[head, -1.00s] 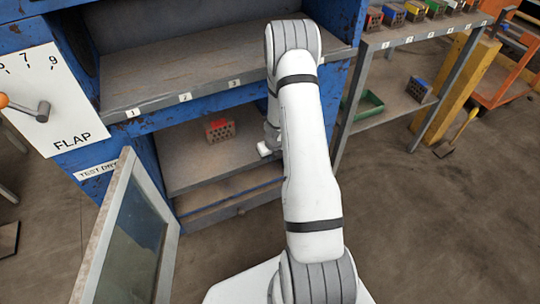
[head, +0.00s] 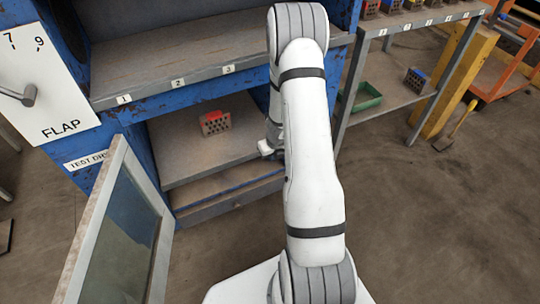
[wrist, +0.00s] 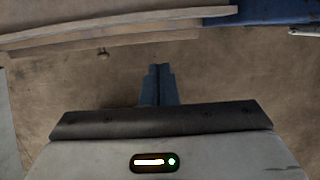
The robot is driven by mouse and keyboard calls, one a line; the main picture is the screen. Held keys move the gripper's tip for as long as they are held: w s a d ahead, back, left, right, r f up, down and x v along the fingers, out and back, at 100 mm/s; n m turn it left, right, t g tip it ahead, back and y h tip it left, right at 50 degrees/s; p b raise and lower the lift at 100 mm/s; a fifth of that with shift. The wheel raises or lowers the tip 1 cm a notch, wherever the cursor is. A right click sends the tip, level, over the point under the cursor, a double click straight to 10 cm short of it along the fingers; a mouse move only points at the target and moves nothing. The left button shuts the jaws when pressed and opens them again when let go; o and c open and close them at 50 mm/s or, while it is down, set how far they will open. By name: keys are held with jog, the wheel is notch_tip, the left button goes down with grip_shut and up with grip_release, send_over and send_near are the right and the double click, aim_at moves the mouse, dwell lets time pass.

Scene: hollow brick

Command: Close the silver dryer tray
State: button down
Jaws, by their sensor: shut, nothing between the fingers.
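The grey metal tray (head: 185,160) sticks out of the lower opening of the blue dryer in the head view. A red-topped hollow brick (head: 214,122) stands on it. My gripper (wrist: 159,70) is shut and empty in the wrist view, pointing at bare floor. Pale long edges (wrist: 100,38) cross the top of that view, with a small round knob (wrist: 103,54) below them; the fingertips look apart from both. In the head view my wrist is at the tray's right side, and my arm hides the fingers and the tray's right end.
A framed glass door (head: 125,225) stands open at the left. Above the tray is a numbered grey shelf (head: 170,80); below it is a drawer front (head: 225,203). A rack (head: 385,110) with a green bin (head: 366,97) stands right. The floor at front right is clear.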

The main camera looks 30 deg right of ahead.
jog(key=p+v, duration=0.5)
jog(key=v, duration=0.4)
jog(key=shift+r, duration=0.4)
